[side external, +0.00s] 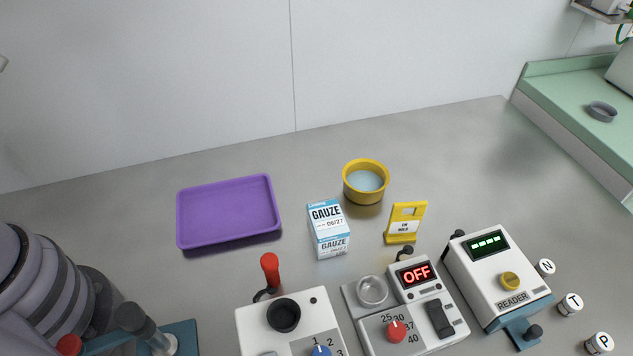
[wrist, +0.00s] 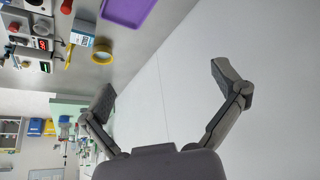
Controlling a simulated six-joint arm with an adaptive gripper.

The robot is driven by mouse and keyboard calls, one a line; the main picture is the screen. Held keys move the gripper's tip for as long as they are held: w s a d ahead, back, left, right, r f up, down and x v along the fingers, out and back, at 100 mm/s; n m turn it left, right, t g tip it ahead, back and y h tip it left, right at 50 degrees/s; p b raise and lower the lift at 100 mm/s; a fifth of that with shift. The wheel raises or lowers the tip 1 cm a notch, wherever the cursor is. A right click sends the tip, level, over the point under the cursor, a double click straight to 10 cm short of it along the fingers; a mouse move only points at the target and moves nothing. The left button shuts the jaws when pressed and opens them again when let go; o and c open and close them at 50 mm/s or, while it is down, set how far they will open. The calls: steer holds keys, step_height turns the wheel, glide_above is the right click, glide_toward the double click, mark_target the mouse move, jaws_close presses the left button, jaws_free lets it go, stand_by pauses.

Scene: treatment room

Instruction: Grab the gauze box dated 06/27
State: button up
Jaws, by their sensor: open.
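The gauze box (side external: 328,229) is a small white and blue carton printed GAUZE and 06/27. It stands upright mid-table in the side view, between a purple tray and a yellow stand. In the wrist view the box (wrist: 81,39) shows sideways at the upper left, its print too small to read there. My gripper (wrist: 167,82) is open in the wrist view, its fingers spread wide with nothing between them but the pale wall behind. It is clear of the box. In the side view the gripper itself is out of frame.
The purple tray (side external: 228,212) lies left of the box. A yellow bowl (side external: 365,182) is behind it to the right, and a yellow stand (side external: 405,222) is at its right. A red-lever device (side external: 290,322), an OFF display unit (side external: 416,274) and a reader (side external: 496,283) crowd the front. The table behind is clear.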

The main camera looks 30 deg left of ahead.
steer(key=w+d+f+m+t+h, duration=0.1)
steer(key=w+d+f+m, duration=0.15)
steer(key=w, duration=0.55)
steer(key=w+d+f+m+t, duration=0.1)
steer(key=w+d+f, duration=0.2)
steer(key=w, duration=0.6)
steer(key=w+d+f+m+t+h, duration=0.1)
steer(key=w+d+f+m+h, duration=0.1)
steer(key=w+d+f, duration=0.55)
steer(key=m+h, duration=0.4)
steer(key=h, duration=0.3)
glide_toward(327, 223)
steer(key=shift+t, duration=0.4)
steer(key=w+f, duration=0.1)
steer(key=d+f, duration=0.1)
steer(key=w+f, duration=0.1)
steer(key=shift+w+d+f, duration=0.1)
steer(key=shift+w+d, duration=0.2)
steer(key=x, duration=0.7)
steer(key=shift+d+f, duration=0.1)
